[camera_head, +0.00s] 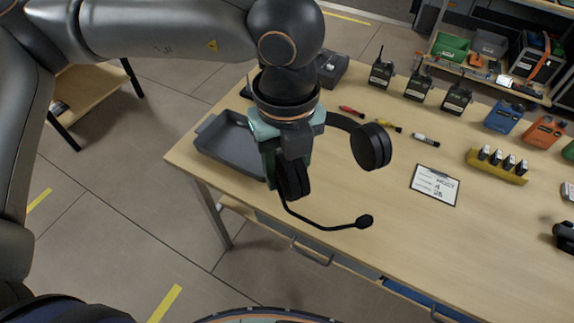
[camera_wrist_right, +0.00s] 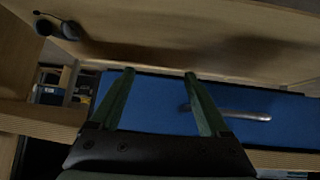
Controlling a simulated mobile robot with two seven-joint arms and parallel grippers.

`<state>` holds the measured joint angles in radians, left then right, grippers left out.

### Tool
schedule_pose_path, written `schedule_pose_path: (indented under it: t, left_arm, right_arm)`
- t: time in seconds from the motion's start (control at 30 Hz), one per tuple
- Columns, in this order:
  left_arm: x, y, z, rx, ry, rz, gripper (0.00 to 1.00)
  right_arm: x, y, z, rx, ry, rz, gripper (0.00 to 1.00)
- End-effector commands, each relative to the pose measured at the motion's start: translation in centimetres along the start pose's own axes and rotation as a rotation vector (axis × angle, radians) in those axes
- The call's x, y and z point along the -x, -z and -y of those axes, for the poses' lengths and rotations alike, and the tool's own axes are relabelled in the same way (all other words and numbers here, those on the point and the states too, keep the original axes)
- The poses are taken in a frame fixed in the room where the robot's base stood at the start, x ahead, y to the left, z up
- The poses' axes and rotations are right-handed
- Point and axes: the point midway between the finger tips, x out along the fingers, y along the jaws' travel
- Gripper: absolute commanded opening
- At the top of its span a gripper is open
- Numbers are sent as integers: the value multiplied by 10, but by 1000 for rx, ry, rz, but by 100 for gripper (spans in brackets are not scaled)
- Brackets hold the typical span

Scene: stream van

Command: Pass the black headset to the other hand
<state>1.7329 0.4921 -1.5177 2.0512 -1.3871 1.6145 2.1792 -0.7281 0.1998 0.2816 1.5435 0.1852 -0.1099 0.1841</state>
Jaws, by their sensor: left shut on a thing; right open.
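The black headset (camera_head: 371,147) hangs from my left gripper (camera_head: 277,170) above the front left part of the table, in the head view. One round ear cup sticks out to the right, the other is close beside the fingers, and the thin microphone boom points down and right. My left gripper is shut on the headset; the exact grip spot is partly hidden. My right gripper (camera_wrist_right: 160,72) shows only in the right wrist view. Its two green fingers are apart with nothing between them, in front of a blue drawer front.
A grey tray (camera_head: 232,143) lies at the table's left end. Several radios (camera_head: 417,85), marker pens and a white label card (camera_head: 435,185) are on the wooden table (camera_head: 360,240). A yellow holder (camera_head: 497,168) stands to the right. The blue drawer (camera_wrist_right: 240,112) has a metal handle.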

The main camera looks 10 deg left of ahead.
Motion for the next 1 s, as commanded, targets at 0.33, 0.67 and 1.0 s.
schedule_pose_path:
  t: [0.33,0.67,1.0]
  left_arm:
    - [0,0,0,0,1,0,0]
    - [0,0,0,0,1,0,0]
    - [0,0,0,0,1,0,0]
  right_arm:
    - [21,-13,185,553,307,30,80]
    - [65,42,268,325,453,-28,80]
    - [70,49,276,293,472,-34,80]
